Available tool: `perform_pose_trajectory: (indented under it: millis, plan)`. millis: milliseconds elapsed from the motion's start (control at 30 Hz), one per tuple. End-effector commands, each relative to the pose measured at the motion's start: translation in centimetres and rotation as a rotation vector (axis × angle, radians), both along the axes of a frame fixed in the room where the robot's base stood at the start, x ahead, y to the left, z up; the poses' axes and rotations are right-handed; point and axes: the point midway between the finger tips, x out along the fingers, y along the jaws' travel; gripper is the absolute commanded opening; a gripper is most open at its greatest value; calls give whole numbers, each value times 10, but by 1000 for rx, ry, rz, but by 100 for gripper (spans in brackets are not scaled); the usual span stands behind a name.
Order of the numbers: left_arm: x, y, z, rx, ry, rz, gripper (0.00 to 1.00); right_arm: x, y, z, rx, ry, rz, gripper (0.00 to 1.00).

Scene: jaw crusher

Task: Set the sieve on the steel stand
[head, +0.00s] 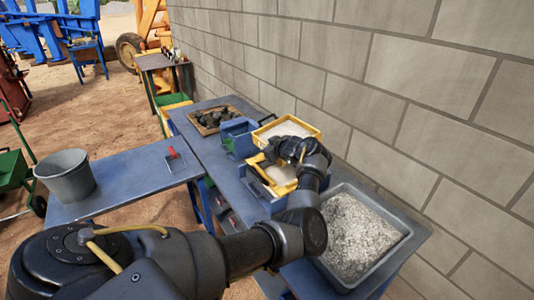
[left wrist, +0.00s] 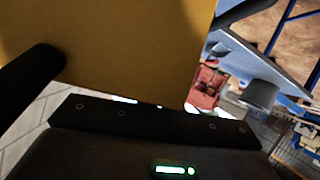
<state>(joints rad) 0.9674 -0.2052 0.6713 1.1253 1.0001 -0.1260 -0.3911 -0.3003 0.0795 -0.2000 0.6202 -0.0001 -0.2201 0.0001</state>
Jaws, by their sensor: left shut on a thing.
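The sieve, a yellow frame (head: 257,171) with a pale mesh or filling, is in the middle of the long blue bench. My left gripper (head: 287,156) is over its right part and hides it; the gripper is shut on it. In the left wrist view a yellow wall (left wrist: 130,40) fills the space between the dark fingers. A blue-grey open box (head: 263,198) is directly below the frame; I cannot tell whether they touch. A second yellow-rimmed box (head: 307,128) with pale contents is just behind. I cannot pick out the steel stand with certainty. My right gripper is not in view.
A grey tray of gravel (head: 357,235) is at the near right of the bench. A blue bin (head: 238,137) and a wooden tray of dark rocks (head: 213,118) are farther back. A grey bucket (head: 67,175) is on the left table. A block wall (head: 400,75) bounds the right side.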

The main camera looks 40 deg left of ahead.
Motion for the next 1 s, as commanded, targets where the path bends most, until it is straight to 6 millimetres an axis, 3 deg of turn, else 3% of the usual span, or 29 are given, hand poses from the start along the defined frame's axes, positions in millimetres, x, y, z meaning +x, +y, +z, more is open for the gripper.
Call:
perform_pose_trajectory:
  millis: [267,467,667,1000]
  plan:
    - [-23,5,2,8,-8,-34,0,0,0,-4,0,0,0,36]
    - [-52,-16,3,9,-8,-154,0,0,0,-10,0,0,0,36]
    - [-80,-71,-3,5,-6,-360,0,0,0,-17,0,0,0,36]
    - [-156,-214,-31,-1,-3,-866,0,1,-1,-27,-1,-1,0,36]
